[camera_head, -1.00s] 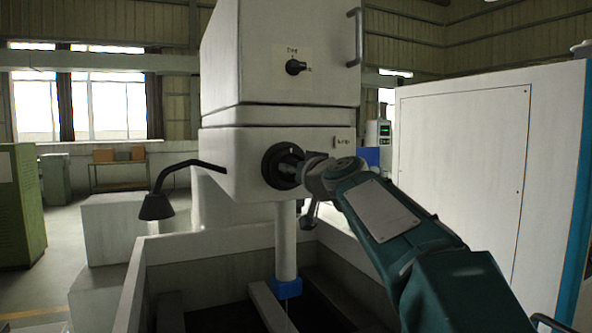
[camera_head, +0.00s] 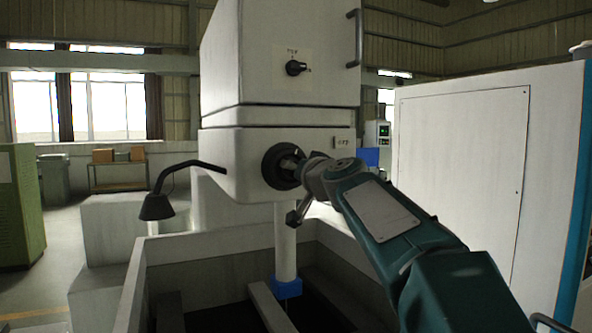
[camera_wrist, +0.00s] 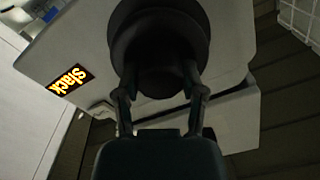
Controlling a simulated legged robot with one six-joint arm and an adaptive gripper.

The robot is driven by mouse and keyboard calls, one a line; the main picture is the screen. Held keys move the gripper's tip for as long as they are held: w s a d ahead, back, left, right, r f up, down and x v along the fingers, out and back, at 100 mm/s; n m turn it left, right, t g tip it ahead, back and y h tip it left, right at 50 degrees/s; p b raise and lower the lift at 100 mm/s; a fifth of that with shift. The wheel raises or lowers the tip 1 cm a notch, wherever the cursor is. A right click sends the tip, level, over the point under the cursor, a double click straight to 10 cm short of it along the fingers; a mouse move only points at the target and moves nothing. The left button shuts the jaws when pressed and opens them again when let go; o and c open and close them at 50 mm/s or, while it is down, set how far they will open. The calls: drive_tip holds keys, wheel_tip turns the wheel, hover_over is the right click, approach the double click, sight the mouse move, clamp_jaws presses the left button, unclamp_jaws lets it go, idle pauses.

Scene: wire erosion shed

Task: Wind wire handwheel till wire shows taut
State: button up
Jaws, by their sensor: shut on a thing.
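The wire handwheel (camera_head: 277,166) is a dark round wheel on the front of the white machine head. It also shows in the wrist view as a dark disc with a hub (camera_wrist: 160,45), at top middle. My gripper (camera_head: 296,163) reaches it from the right, and its two fingers (camera_wrist: 160,90) are shut on the hub. The contact itself is dark and partly hidden. A small display (camera_wrist: 70,79) on the machine reads "Slack" in glowing letters; in the head view it is a small plate (camera_head: 342,142), too small to read.
Above the wheel are a black rotary knob (camera_head: 296,68) and a grab handle (camera_head: 358,38). A black lamp arm (camera_head: 190,165) juts out left. Below is an open tank with pale walls (camera_head: 210,245) and a blue-ended column (camera_head: 286,287). A white cabinet (camera_head: 460,170) stands right.

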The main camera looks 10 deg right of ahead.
drive_tip(key=shift+w+m, duration=0.1)
drive_tip(key=shift+m, duration=1.8)
drive_tip(key=shift+f, duration=0.1)
drive_tip(key=o, duration=1)
drive_tip(key=shift+c, duration=0.2)
drive_tip(key=shift+o, duration=1)
drive_tip(key=shift+w+a, duration=0.15)
drive_tip(key=shift+w, duration=0.1)
drive_tip(key=v, duration=1.2)
drive_tip(key=shift+f, duration=0.1)
